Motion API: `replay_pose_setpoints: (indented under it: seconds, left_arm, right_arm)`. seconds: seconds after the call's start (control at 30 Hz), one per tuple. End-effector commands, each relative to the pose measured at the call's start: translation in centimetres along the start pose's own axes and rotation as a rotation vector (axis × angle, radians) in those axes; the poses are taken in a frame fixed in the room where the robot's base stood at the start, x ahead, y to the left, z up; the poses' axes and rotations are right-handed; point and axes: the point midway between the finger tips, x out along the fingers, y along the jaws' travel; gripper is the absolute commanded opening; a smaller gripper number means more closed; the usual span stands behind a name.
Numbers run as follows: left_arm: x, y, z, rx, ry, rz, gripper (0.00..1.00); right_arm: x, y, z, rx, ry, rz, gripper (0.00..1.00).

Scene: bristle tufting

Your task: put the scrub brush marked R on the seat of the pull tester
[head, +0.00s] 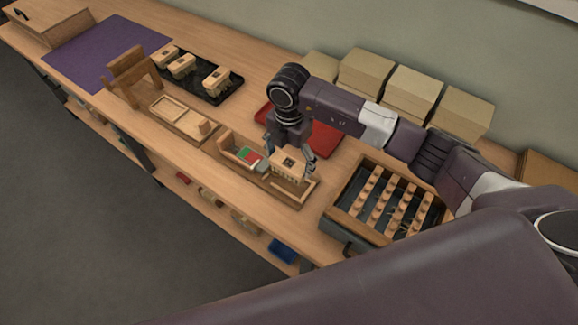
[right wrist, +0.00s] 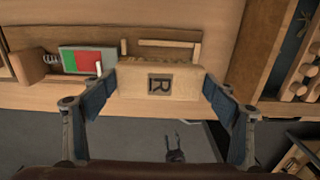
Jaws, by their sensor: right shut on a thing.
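The scrub brush marked R (head: 288,161) is a pale wooden block with bristles below. In the right wrist view the R plate on the brush (right wrist: 160,82) faces the camera, turned sideways. My right gripper (right wrist: 161,88) is shut on the brush, one finger at each end. The pull tester (head: 228,143) is a wooden base with a spring and a green and red gauge (right wrist: 86,60). The brush is at the tester's right part, by the railed seat (right wrist: 168,44), which it partly hides. I cannot tell whether it touches the seat. My left gripper is not in view.
Left of the tester lie a wooden tray (head: 172,121), a wooden stand (head: 133,80) and a black mat (head: 231,92) with three brushes. A red mat (head: 325,139) lies behind the arm. A box of pegged strips (head: 340,210) stands right; boxes (head: 366,72) line the wall.

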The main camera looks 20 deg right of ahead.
Motion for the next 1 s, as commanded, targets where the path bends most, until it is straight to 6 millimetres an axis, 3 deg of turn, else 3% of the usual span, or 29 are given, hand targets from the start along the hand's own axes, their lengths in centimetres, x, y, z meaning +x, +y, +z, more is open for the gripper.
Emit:
replay_pose_setpoints:
  seconds: [0.4,0.77,0.8,0.93,1.0]
  left_arm:
    - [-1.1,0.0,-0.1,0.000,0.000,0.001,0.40]
    - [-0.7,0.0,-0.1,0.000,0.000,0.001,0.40]
    - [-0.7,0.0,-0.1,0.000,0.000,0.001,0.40]
    - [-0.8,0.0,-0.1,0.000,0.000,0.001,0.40]
    - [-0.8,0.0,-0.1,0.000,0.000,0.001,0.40]
  right_arm:
    - [4.6,0.0,0.0,0.000,0.000,0.001,0.57]
    - [5.1,0.1,0.0,-0.001,0.000,0.002,0.57]
    - [5.2,0.0,0.0,-0.001,0.000,0.002,0.80]
    - [5.0,0.0,0.0,-0.001,0.000,0.001,0.95]
    - [5.0,0.0,0.0,-0.001,0.000,0.001,0.97]
